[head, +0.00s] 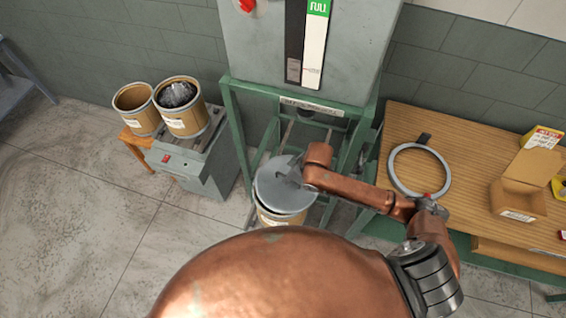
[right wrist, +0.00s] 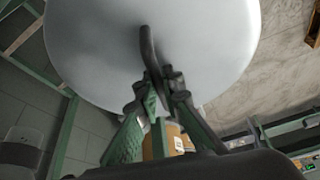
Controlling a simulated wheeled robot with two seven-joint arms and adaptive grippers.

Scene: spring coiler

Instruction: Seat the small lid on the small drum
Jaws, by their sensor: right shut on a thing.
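The small lid (head: 283,192) is a grey disc over a brown drum (head: 268,218) in the head view, below the green-framed machine. The lid covers the drum's top, and only part of the drum's side shows. I cannot tell whether the lid touches the rim. My right gripper (head: 296,176) is shut on the lid's handle. In the right wrist view the lid (right wrist: 110,50) fills the top, and the gripper's fingers (right wrist: 160,88) close on its dark bent handle (right wrist: 149,50). My left gripper is not in view.
Two open drums, one empty (head: 134,108) and one with shiny grey contents (head: 181,107), stand at the left. A grey ring (head: 394,172) and an open cardboard box (head: 517,200) lie on the wooden bench (head: 455,150) at right. The left floor is clear.

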